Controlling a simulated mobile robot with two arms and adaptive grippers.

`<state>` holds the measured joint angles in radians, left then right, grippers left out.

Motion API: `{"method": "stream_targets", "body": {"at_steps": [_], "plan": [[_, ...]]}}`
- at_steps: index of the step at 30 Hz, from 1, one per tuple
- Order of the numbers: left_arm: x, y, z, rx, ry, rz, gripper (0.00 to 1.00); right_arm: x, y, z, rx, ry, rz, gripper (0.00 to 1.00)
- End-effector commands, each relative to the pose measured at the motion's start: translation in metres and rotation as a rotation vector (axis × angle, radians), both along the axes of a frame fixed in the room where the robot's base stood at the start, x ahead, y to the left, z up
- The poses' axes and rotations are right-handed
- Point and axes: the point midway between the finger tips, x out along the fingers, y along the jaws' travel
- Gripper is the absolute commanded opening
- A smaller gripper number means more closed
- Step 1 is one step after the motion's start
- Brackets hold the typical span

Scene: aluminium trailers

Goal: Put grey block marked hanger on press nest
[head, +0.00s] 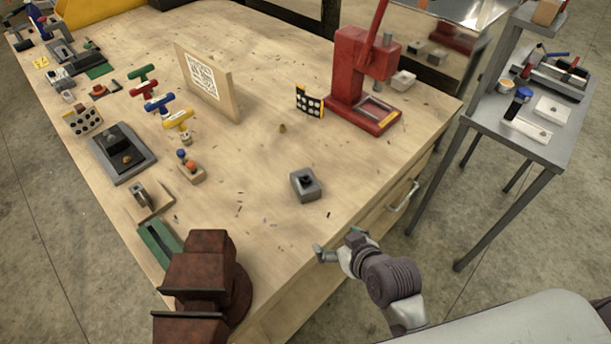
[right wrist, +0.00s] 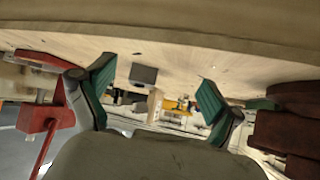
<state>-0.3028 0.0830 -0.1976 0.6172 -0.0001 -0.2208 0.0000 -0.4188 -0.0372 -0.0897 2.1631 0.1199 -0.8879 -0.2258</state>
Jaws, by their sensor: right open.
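A small grey block (head: 305,188) with a dark top feature sits on the wooden bench, near the middle front; any marking on it is too small to read. It also shows in the right wrist view (right wrist: 143,76), beyond the fingers. The red press (head: 350,75) stands at the bench's right side, and its nest (head: 377,110) is the framed recess on the base; it looks empty. My right gripper (head: 337,246) is open and empty at the bench's front edge, apart from the block. Its green-padded fingers (right wrist: 155,88) are spread wide. My left gripper is out of view.
A dark red vise (head: 200,275) stands at the front left. A dotted card (head: 310,102) stands beside the press, and an upright board (head: 208,82) is further back. Several tools and blocks line the left side. The bench around the grey block is mostly clear.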

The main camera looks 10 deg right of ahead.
Motion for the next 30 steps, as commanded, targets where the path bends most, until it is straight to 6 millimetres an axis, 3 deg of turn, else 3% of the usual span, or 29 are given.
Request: {"method": "stream_targets", "body": {"at_steps": [6, 12, 24, 30], "plan": [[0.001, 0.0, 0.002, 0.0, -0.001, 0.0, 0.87, 0.039, 0.009, 0.024, 0.035, -0.184, -0.021, 0.92], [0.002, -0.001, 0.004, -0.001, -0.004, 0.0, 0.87, 0.062, 0.012, 0.036, 0.049, -0.289, -0.044, 0.92], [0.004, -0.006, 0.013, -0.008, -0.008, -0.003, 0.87, 0.127, 0.023, 0.012, 0.05, -0.298, -0.046, 0.92], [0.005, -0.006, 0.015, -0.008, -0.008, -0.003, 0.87, 0.139, 0.025, 0.005, 0.048, -0.296, -0.046, 0.92]]}}
